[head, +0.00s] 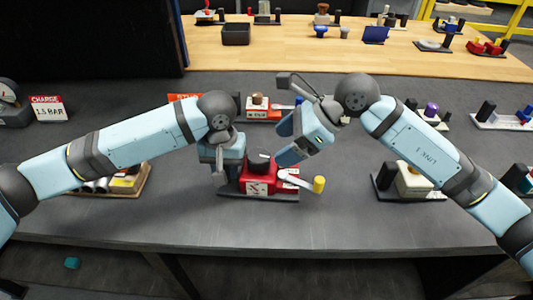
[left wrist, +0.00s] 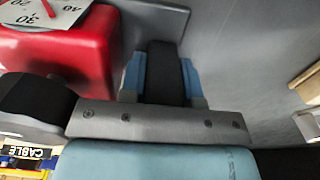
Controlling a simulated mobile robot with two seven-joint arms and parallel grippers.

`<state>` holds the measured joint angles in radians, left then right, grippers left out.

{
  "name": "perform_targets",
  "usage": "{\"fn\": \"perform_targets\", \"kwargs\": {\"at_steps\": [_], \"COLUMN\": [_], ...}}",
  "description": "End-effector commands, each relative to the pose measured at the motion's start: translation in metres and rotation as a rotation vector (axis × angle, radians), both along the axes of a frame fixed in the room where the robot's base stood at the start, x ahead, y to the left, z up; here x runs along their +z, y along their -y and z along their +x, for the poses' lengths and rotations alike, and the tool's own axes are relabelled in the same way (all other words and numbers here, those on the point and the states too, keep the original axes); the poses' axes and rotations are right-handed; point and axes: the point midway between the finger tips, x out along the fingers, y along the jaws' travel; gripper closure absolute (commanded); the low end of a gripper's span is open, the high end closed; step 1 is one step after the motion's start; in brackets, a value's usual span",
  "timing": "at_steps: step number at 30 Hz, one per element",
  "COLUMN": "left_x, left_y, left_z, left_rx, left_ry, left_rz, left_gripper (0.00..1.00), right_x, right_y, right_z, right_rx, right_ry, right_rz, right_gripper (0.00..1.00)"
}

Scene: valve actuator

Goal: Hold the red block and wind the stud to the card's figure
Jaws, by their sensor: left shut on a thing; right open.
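The red block (head: 262,177) stands on a dark base at the middle of the near table. It has a black round knob (head: 259,160) on top, a white dial face in front and a crank with a yellow handle (head: 319,184) at right. My left gripper (head: 220,172) is beside its left side, shut on what looks like a black post (left wrist: 165,72) next to the red block (left wrist: 75,50) in the left wrist view. My right gripper (head: 279,143) is open and empty, above and right of the knob. A card (head: 47,107) at far left reads "CHARGE 1.5 BAR".
A gauge (head: 9,94) stands beside the card. A red unit (head: 262,114) is behind, and a cream unit (head: 415,180) with a black post is at right. A wooden bench (head: 290,57) is at the back. Grey table in front of the block is clear.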

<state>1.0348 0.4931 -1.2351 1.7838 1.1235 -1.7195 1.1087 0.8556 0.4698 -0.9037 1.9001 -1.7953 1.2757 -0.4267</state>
Motion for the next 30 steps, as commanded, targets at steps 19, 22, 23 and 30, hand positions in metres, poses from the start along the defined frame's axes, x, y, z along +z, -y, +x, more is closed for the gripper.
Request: {"fn": "perform_targets", "kwargs": {"at_steps": [19,22,23,30], "left_x": [-0.003,-0.003,-0.003,-0.003], "left_y": [0.0,-0.001,-0.001,-0.001], "left_z": [-0.001,-0.001,-0.001,0.0], "left_rx": [0.001,0.001,0.001,0.002], "left_ry": [-0.004,-0.004,-0.004,-0.004], "left_rz": [0.002,0.002,0.002,0.002], "left_gripper": [1.0,1.0,1.0,1.0], "right_x": [-0.041,-0.041,-0.041,-0.041], "right_y": [-0.04,-0.04,-0.04,-0.04], "right_z": [0.002,0.002,0.002,0.001], "right_rx": [-0.002,-0.002,-0.001,-0.001], "right_ry": [0.001,0.001,0.0,0.0], "right_rz": [0.0,0.0,0.0,0.0], "right_gripper": [0.2,0.25,0.32,0.7]}}
